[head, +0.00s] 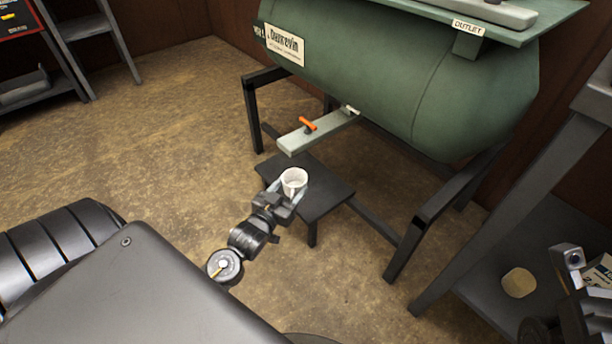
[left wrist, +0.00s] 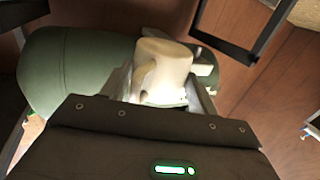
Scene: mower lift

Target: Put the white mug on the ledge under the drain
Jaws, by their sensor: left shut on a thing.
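The white mug (head: 294,180) is held in my left gripper (head: 286,194), which is shut on it. In the head view the mug looks upright, with its open top showing, over the dark low ledge (head: 325,196) under the green tank. I cannot tell whether its base touches the ledge. The left wrist view shows the mug (left wrist: 162,70) between the fingers, its handle toward the camera. The drain, a grey bar with an orange lever (head: 307,124), juts out from the tank's underside just above and behind the mug. My right gripper (head: 578,287) is partly in view at the lower right.
The green tank (head: 400,75) stands on dark legs behind the ledge. A grey shelf unit (head: 480,255) at the right holds a pale round block (head: 519,283) near my right gripper. Another shelf (head: 90,35) stands at the far left. The floor left of the ledge is clear.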

